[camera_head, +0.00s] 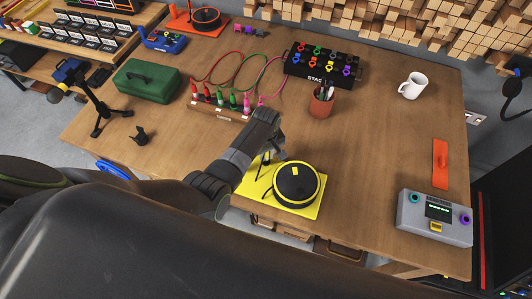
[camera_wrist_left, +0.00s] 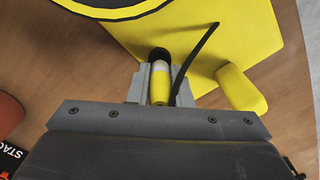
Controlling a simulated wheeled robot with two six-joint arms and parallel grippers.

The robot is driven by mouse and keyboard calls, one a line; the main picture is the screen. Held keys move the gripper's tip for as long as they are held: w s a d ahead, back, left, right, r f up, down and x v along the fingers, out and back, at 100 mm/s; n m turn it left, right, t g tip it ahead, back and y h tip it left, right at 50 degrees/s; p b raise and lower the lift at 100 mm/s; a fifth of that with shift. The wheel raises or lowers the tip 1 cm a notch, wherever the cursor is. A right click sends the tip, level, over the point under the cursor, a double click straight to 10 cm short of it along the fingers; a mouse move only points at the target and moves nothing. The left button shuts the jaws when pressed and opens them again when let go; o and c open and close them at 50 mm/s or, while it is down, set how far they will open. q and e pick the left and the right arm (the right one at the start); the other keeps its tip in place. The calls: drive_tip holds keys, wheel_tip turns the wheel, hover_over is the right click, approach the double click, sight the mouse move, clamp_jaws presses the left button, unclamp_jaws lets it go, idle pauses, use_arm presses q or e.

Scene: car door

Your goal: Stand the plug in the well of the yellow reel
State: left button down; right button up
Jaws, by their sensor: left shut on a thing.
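The yellow reel (camera_head: 308,207) is a yellow plate carrying a round black drum with a yellow rim, near the front edge of the table. Its plate also shows in the left wrist view (camera_wrist_left: 205,25). My left gripper (camera_head: 272,155) is just left of and behind the drum, pointing down. It is shut on the plug (camera_wrist_left: 160,88), a small cylinder with yellow and white bands and a black end. A black cord (camera_wrist_left: 196,62) rises beside the plug. I cannot make out the well clearly. My right gripper is not in view.
A rack of coloured plugs (camera_head: 222,106) and a pen cup (camera_head: 321,103) stand behind. A grey control box (camera_head: 434,220) stands at the right, with an orange strip (camera_head: 440,163) behind it. A white mug (camera_head: 413,86) stands farther back. The table right of the reel is clear.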

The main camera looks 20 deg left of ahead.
use_arm(q)
drive_tip(key=shift+f+b, duration=0.55)
drive_tip(key=shift+f, duration=0.25)
drive_tip(key=c, duration=1.2)
unclamp_jaws()
drive_tip(key=shift+c, duration=0.2)
drive_tip(key=shift+r, duration=0.55)
wheel_tip(320, 180, up, 16)
drive_tip(key=shift+r, duration=0.2)
